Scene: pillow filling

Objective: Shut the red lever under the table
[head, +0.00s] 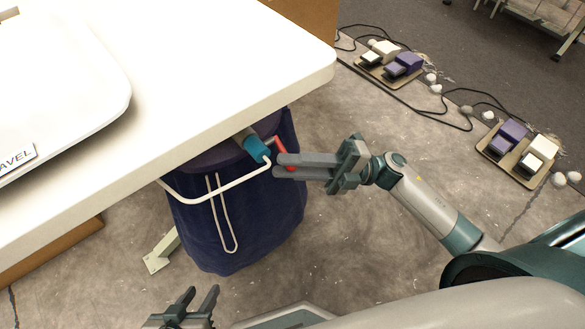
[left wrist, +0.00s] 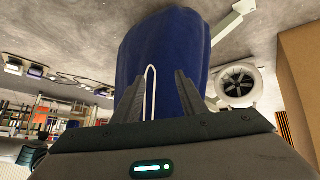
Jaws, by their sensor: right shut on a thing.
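The red lever (head: 279,147) sits beside a teal fitting (head: 256,148) under the edge of the white table (head: 250,60). My right gripper (head: 278,165) reaches in from the right and is shut on the red lever; its fingers partly cover it. A dark blue pillow cover (head: 240,220) hangs below the fitting, with a white cord loop (head: 217,215) on its front. My left gripper (head: 200,292) is low at the bottom of the head view, open and empty. In the left wrist view its fingers stand apart before the blue cover (left wrist: 165,50).
A white curved bar (head: 215,198) runs around the front of the cover under the table. Pedal boards (head: 385,80) with cables lie on the floor to the right. The left wrist view shows a round fan-like opening (left wrist: 238,80) beside the cover.

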